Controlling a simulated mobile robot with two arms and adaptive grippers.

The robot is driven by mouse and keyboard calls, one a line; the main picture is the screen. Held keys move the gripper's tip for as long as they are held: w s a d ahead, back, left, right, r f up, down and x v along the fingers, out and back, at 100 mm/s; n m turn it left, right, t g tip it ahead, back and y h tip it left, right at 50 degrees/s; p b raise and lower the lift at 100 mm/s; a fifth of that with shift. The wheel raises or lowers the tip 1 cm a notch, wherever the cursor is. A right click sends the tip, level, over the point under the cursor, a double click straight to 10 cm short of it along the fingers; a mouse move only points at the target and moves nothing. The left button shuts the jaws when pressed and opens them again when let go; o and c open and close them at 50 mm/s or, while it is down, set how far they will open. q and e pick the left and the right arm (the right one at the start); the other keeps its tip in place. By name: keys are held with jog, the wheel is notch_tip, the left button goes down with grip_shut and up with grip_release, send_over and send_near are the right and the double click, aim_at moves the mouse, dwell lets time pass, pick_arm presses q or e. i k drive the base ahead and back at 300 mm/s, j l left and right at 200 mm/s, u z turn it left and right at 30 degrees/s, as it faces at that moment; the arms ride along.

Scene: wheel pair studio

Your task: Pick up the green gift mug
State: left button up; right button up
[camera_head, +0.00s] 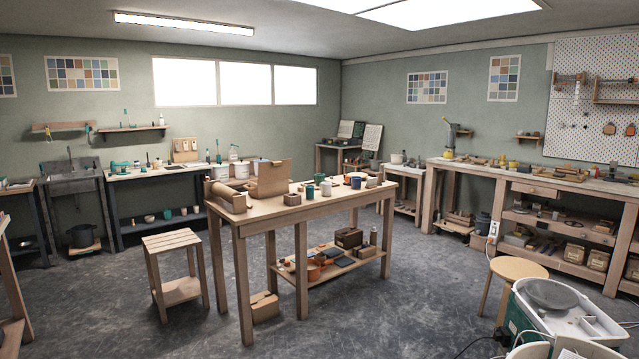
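A small green mug (326,188) stands upright on the wooden work table (262,213) in the middle of the room, near the middle of its top. Another greenish cup (319,178) stands just behind it, and a smaller cup (310,191) is close to its left. A dark blue mug (355,183) stands to the right. From this distance I cannot tell which green one is the gift mug. Neither of my grippers shows in this view.
An open cardboard box (271,180) is on the table's left half. A slatted stool (172,240) stands left of the table. A pottery wheel (552,294) and round stool (519,268) are at the right front. The floor before the table is clear.

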aim_at(318, 178)
jog(key=i+z, duration=0.1)
jog(key=i, duration=0.55)
jog(key=i+l+z, duration=0.15)
jog(key=i, duration=0.5)
jog(key=i+j+z, duration=0.1)
jog(key=i, duration=0.55)
jog(key=i+j+z, duration=0.15)
jog(key=i, duration=0.5)
jog(key=i+j+z, duration=0.1)
jog(key=i, duration=0.55)
jog(key=i+z, duration=0.15)
jog(key=i, duration=0.55)
jog(key=i+z, duration=0.15)
jog(key=i, duration=0.55)
jog(key=i+j+z, duration=0.15)
jog(key=i, duration=0.55)
jog(key=i+l+z, duration=0.2)
jog(key=i+z, duration=0.15)
jog(key=i, duration=0.2)
jog(key=i+z, duration=0.3)
jog(key=i, duration=0.2)
jog(key=i+z, duration=0.35)
jog(key=i, duration=0.2)
jog(key=u, duration=2.05)
jog(key=i+l, duration=0.05)
